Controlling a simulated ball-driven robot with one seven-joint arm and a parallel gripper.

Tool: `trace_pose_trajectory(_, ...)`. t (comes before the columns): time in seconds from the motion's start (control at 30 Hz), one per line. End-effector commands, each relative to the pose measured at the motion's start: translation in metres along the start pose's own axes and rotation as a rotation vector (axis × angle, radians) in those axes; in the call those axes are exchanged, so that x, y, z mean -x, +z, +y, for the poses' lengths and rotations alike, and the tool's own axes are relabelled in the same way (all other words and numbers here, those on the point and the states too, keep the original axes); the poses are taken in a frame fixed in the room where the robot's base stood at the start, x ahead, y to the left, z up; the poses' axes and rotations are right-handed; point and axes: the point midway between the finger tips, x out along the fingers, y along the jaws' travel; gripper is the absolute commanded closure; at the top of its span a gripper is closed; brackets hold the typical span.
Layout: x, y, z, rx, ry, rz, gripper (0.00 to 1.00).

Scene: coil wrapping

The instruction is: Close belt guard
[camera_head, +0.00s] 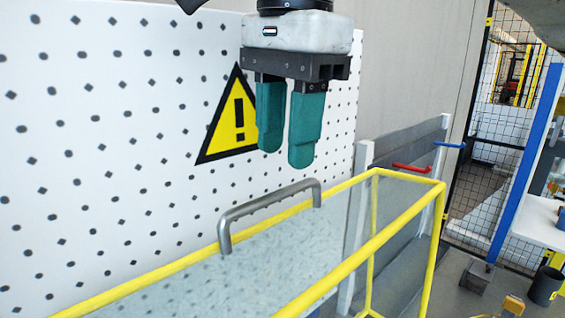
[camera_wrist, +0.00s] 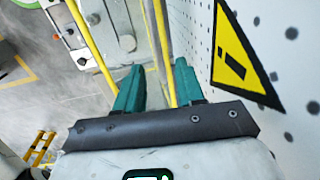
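The guard (camera_head: 360,252) is a yellow-framed box with clear panels, low in the middle of the head view. A grey bar handle (camera_head: 269,201) rises from its top along the far rail. Whether the guard is open or shut I cannot tell. My gripper (camera_head: 286,157) points down above the handle, apart from it. Its two green fingers are spread with nothing visible between them.
A white perforated panel (camera_head: 90,130) with a yellow warning triangle (camera_head: 228,122) stands close behind my gripper. A grey barrier (camera_head: 405,145) with red and blue handles is at right. A black mesh fence (camera_head: 495,140) and a white table (camera_head: 540,225) lie further right.

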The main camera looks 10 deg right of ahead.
Motion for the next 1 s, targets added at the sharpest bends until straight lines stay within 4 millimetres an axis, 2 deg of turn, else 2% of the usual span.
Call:
trace_pose_trajectory(0.1, -0.018, 0.000, 0.001, 0.001, 0.002, -0.001, 0.62)
trace_pose_trajectory(0.3, -0.039, 0.000, 0.000, 0.001, 0.001, -0.001, 0.62)
trace_pose_trajectory(0.67, -0.044, 0.000, 0.000, 0.000, 0.000, -0.001, 0.62)
trace_pose_trajectory(1.0, -0.044, 0.000, 0.000, 0.000, 0.000, -0.001, 0.94)
